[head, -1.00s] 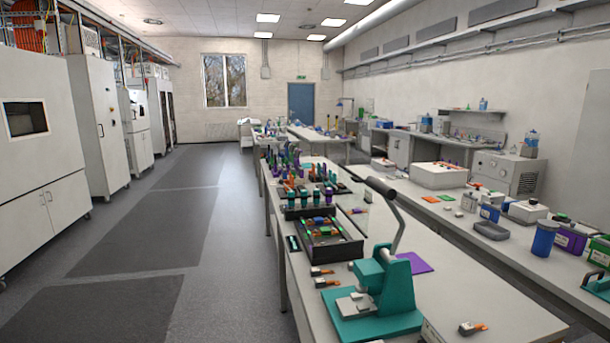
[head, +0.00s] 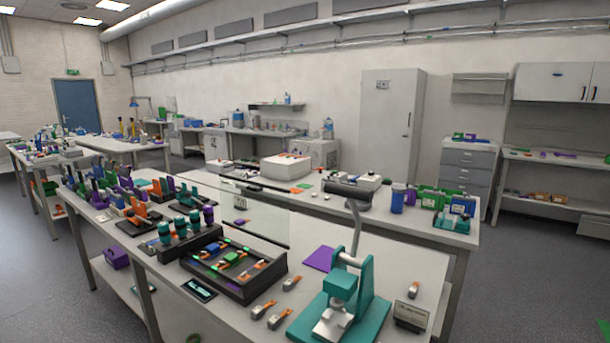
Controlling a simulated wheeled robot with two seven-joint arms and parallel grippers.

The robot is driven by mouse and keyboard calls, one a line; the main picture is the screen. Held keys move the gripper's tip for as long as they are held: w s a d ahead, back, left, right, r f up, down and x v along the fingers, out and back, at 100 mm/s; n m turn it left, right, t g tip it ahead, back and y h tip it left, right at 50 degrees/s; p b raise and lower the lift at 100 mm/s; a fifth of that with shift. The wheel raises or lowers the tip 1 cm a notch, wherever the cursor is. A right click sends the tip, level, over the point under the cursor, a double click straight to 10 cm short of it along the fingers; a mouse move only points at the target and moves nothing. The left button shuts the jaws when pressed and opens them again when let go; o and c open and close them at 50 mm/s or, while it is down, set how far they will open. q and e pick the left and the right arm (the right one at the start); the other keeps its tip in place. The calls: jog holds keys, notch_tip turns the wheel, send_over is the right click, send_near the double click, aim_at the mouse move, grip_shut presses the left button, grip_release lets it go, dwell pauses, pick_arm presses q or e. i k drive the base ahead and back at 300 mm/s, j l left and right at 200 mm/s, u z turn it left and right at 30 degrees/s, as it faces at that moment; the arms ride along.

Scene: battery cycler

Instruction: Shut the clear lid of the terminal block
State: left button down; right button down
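A black block with a raised rim (head: 270,293) sits on the near bench. It holds several small green, blue and orange pieces and looks like the terminal block. A clear, faintly tinted panel (head: 262,215) stands upright along its back edge and looks like the lid, standing open. The bench behind shows through it. Neither of my grippers is in view.
A teal lever press (head: 345,290) stands right of the block, its grey handle rising high. Loose orange-tipped clips (head: 264,308) and a purple sheet (head: 319,258) lie between them. Teal-topped cylinders (head: 181,227) stand left of the block. Floor (head: 70,285) is clear at left.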

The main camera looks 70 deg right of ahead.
aim_at(254, 187)
jog(key=i+z, duration=0.45)
jog(key=i, duration=0.95)
jog(key=i+z, duration=0.3)
jog(key=z, duration=0.15)
jog(key=i+j+z, duration=0.15)
jog(key=z, duration=0.35)
jog(key=i+j+z, duration=0.3)
jog(key=z, duration=0.15)
jog(key=i+j+z, duration=0.1)
jog(key=z, duration=0.3)
jog(key=i+j+z, duration=0.15)
jog(key=z, duration=0.2)
jog(key=i+j+z, duration=0.15)
jog(key=z, duration=0.25)
jog(key=i+j+z, duration=0.1)
jog(key=j+z, duration=0.15)
jog(key=z, duration=0.15)
